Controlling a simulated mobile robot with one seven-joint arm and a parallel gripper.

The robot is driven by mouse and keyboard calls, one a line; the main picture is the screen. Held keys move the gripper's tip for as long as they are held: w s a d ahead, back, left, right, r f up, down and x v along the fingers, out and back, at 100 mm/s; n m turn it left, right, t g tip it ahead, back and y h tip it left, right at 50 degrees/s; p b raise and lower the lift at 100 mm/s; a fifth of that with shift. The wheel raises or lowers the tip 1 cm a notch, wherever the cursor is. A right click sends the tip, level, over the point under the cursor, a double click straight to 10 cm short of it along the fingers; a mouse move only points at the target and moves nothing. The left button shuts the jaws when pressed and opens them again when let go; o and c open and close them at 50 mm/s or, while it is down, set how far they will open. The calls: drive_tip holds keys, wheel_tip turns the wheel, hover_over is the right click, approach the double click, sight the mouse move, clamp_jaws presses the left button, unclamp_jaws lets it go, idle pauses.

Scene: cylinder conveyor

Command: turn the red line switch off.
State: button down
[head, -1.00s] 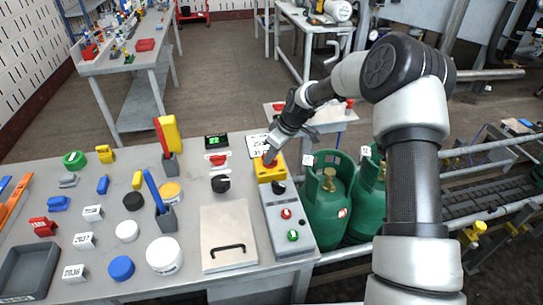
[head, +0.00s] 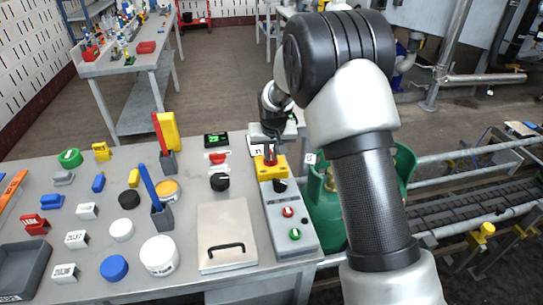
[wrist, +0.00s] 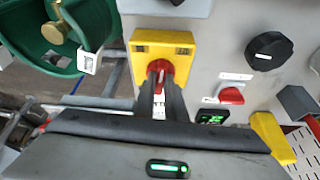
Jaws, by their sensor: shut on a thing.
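The red switch knob (wrist: 166,68) sits on a yellow plate (wrist: 144,46) with dark labels in the wrist view. In the head view the red knob (head: 270,160) and yellow plate (head: 262,174) are at the back right of the worktop, on the far end of a grey control box. My gripper (wrist: 160,76) is shut on the red knob, with its two dark fingers on either side of it. In the head view my gripper (head: 271,148) points down at the knob from above. The fingers hide part of the knob, so its exact turn angle is unclear.
A black knob (head: 280,185), a red button (head: 288,212) and a green button (head: 295,234) lie nearer on the same box. A small red handle (head: 217,157) and another black knob (head: 220,182) stand left. Green gas cylinders (head: 325,212) and a conveyor (head: 450,212) are right.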

drive_tip(key=m, duration=0.1)
drive_tip(key=m+h, duration=0.1)
drive_tip(key=m, duration=0.2)
drive_tip(key=shift+a+m+h, duration=0.25)
drive_tip(key=shift+m+h, duration=0.05)
drive_tip(key=shift+h, duration=0.1)
drive_tip(key=shift+m+g+h, duration=0.3)
drive_tip(key=shift+m+h, duration=0.2)
drive_tip(key=shift+m, duration=1.3)
drive_tip(key=c, duration=1.8)
unclamp_jaws()
drive_tip(key=p+v, duration=0.2)
drive_tip(key=v, duration=1.5)
drive_tip(key=shift+r, duration=0.25)
